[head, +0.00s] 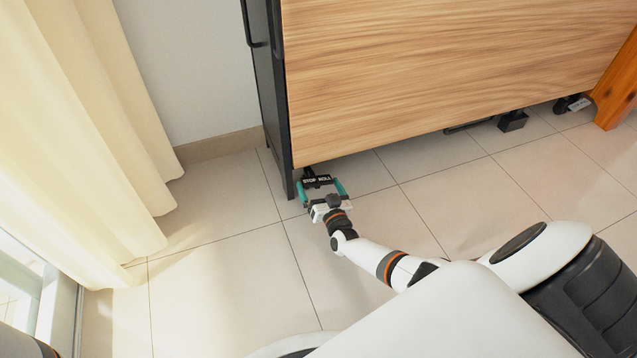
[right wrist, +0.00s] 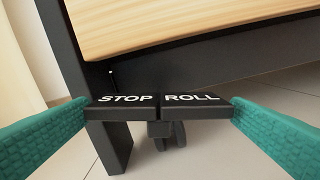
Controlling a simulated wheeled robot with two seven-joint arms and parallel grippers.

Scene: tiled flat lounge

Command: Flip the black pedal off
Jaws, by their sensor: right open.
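The black pedal (head: 317,181) sits low at the foot of a wood-and-black cabinet, with white words STOP and ROLL on it. In the right wrist view the pedal (right wrist: 160,106) shows as two black plates side by side, STOP on the left and ROLL on the right, at about the same level. A black caster (right wrist: 172,136) shows below it. My right gripper (head: 322,192) is open, its teal fingers on either side of the pedal. In the right wrist view the fingertips are close to the pedal's outer ends; I cannot tell whether they touch. My left gripper is not in view.
The cabinet (head: 430,75) has a wood panel and a black frame leg (right wrist: 85,80) beside the pedal. Another pedal (head: 578,104) shows at the cabinet's right end, near an orange wooden leg (head: 617,90). A cream curtain (head: 75,130) hangs at left. The tiled floor (head: 215,285) is clear.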

